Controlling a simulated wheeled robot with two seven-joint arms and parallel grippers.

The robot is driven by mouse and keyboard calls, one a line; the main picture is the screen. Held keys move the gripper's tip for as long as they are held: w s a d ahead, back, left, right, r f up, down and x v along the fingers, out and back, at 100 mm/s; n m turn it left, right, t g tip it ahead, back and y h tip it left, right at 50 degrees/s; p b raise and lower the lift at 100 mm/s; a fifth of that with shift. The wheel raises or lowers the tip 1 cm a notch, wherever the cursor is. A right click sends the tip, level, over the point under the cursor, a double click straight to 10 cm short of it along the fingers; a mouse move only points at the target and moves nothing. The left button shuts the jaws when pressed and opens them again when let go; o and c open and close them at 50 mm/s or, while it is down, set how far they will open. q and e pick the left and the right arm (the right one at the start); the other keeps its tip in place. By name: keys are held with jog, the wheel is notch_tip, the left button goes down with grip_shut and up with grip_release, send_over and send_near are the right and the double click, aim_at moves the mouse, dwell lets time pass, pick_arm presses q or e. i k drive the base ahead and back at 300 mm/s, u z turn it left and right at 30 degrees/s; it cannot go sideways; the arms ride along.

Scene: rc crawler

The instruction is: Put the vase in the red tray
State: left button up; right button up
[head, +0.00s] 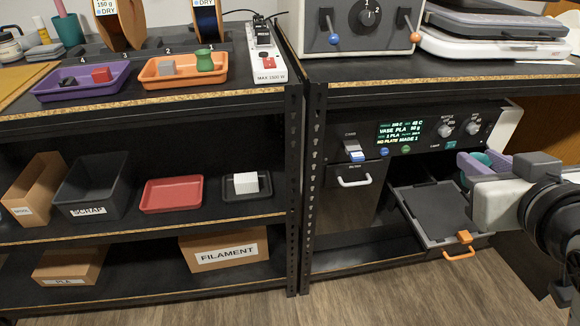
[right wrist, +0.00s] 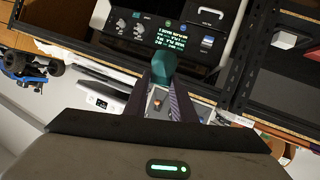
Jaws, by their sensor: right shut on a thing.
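My right gripper (head: 484,163) is at the right of the head view, with purple fingers shut on a teal vase (head: 480,157). The vase is mostly hidden by the fingers there. In the right wrist view the vase (right wrist: 163,65) stands out between the fingertips. The gripper is in front of the printer, above and beside its pulled-out drawer. The red tray (head: 172,195) lies empty on the middle shelf of the left rack, well to the left of the gripper. My left gripper is not in view.
The drawer (head: 411,211) with an orange handle stands open below the gripper. A black rack post (head: 292,180) stands between the printer and the red tray. A dark scrap bin (head: 90,187) and a black tray with a white block (head: 245,183) flank the red tray.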

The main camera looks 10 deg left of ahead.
aim_at(174, 197)
jog(key=u, duration=3.75)
jog(key=k, duration=1.65)
jog(key=z, duration=1.35)
jog(key=i, duration=1.5)
